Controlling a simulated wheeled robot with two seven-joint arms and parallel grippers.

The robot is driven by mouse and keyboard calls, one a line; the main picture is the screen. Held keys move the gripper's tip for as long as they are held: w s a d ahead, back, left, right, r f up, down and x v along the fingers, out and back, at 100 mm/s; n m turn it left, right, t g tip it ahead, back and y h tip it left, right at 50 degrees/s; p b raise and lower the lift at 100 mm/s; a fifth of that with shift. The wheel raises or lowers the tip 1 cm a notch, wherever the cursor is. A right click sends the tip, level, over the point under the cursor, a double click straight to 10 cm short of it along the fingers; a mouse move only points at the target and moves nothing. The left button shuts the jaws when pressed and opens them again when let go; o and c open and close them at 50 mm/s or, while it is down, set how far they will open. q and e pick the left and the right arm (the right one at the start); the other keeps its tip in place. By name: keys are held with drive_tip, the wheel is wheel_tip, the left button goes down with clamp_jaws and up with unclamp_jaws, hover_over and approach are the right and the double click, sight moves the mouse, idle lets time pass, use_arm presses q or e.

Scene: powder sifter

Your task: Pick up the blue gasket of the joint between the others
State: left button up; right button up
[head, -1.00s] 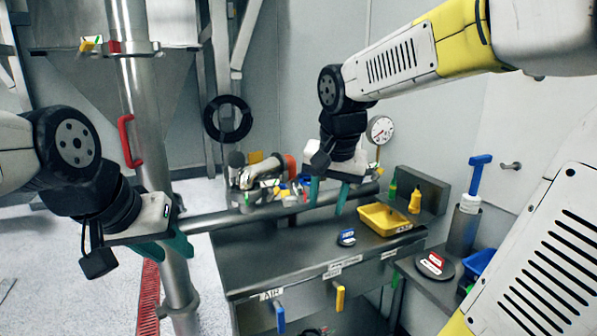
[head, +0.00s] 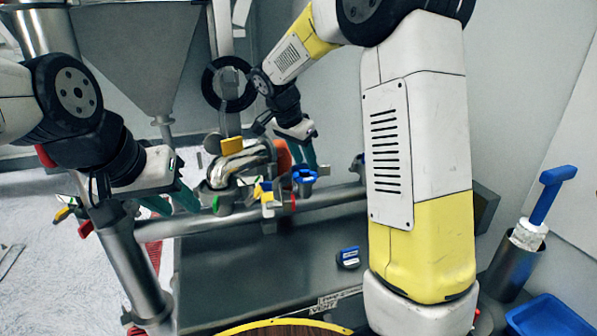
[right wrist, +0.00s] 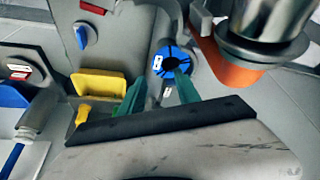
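A blue ring-shaped gasket (head: 304,176) with a dark centre sits at the pipe joint, among small coloured pieces. The right wrist view shows it (right wrist: 172,63) with a white mark, just beyond my right fingertips. My right gripper (head: 304,160) is beside the joint, its green fingers spread with nothing between them (right wrist: 160,92). I cannot tell whether a finger touches the gasket. A yellow piece (head: 232,145), a green piece (head: 216,203) and another yellow piece (head: 267,190) are on the same assembly. My left gripper (head: 178,203) is open and empty, left of the joint.
A horizontal pipe (head: 335,196) runs along the bench's back. A yellow tray (right wrist: 100,83) shows in the wrist view. An orange part (right wrist: 235,60) and metal pipe are close beside the gasket.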

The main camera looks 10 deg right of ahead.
sight(311, 178)
drive_tip(key=x, duration=0.4)
drive_tip(key=shift+s+d+f, duration=0.1)
drive_tip(key=shift+f, duration=0.25)
clamp_jaws()
